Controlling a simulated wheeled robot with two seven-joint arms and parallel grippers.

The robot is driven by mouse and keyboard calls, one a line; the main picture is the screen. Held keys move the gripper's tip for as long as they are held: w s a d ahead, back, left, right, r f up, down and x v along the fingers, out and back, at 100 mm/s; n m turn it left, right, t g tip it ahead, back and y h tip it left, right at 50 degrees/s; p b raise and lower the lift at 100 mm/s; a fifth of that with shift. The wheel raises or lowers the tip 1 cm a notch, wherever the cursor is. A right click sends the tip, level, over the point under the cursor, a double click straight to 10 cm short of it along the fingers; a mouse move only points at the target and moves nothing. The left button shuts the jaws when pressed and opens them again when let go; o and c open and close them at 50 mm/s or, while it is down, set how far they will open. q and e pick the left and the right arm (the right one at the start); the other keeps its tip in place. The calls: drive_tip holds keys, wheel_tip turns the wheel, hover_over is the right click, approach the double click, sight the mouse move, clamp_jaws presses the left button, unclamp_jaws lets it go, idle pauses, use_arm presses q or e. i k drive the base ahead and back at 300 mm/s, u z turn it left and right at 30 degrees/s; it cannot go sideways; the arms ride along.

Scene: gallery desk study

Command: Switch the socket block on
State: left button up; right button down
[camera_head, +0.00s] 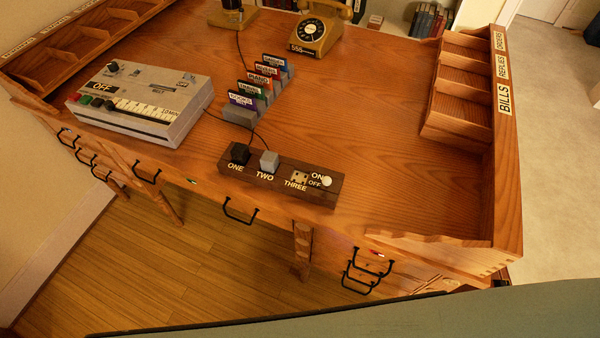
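The socket block (280,181) is a dark wooden bar near the front edge of the desk. A black plug (240,154) sits at ONE and a grey plug (269,161) at TWO. The socket at THREE (299,177) shows no plug. At the block's right end is a round white switch (326,181) beside the labels ON and OFF; which way it is set I cannot tell. Neither of my grippers is in view.
A grey machine (141,103) marked OFF stands at left. Labelled cards in a rack (240,116) stand behind the block, with a cable nearby. A telephone (318,28) is at the back. Pigeonholes (462,90) line the right side. The desk right of the block is clear.

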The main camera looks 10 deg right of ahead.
sight(328, 181)
drive_tip(key=z, duration=1.5)
drive_tip(key=k, duration=0.8)
drive_tip(key=u, duration=1)
drive_tip(key=i, duration=0.5)
drive_tip(key=u, duration=0.05)
